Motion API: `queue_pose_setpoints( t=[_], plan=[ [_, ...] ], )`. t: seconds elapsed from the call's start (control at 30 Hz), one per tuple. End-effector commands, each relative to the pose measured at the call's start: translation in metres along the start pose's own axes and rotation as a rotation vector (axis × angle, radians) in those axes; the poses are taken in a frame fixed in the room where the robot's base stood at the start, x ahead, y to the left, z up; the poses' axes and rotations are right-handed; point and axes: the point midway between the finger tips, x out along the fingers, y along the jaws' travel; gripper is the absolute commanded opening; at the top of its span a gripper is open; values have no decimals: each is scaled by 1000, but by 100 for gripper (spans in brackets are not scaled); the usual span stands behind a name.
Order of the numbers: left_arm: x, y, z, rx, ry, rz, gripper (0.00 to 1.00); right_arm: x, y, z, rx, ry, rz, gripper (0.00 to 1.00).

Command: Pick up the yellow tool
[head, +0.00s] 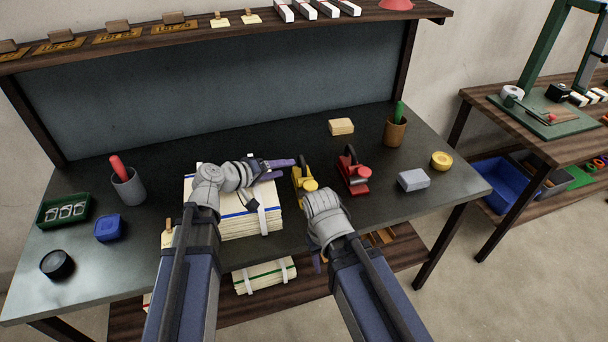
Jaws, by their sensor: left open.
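The yellow tool (306,186) stands on the dark table, just right of the stack of cloths. It has a dark upright handle. My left gripper (288,168) reaches over the stack from the left, its purple fingers open and pointing right. Its tips are close to the left side of the yellow tool; I cannot tell whether they touch it. My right gripper (317,262) is low at the table's front edge, below the tool and mostly hidden behind its own wrist.
A similar red tool (356,176) stands close right of the yellow one. The strapped cloth stack (247,226) lies under my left gripper. A grey block (413,180), brown cup (395,131), tan block (341,127) and yellow round tin (441,160) stand to the right.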

Motion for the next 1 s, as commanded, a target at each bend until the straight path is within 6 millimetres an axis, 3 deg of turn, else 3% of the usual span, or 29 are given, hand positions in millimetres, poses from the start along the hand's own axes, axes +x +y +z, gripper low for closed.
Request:
queue_pose_setpoints(
  t=[0.2, 0.47, 0.67, 1.0],
  plan=[
    [1, 0, 0, 0, 0, 0, 60, 1, 0, 0, 0, 0, 0, 50],
    [26, -2, 0, 0, -1, 1, 60, 13, -1, -1, 0, 0, 0, 50],
    [29, -2, 0, 0, 0, 0, 60, 14, -1, -1, 0, 0, 0, 50],
    [73, -11, -2, 1, -2, 0, 60, 38, -4, -2, -1, 0, 0, 50]
  ],
)
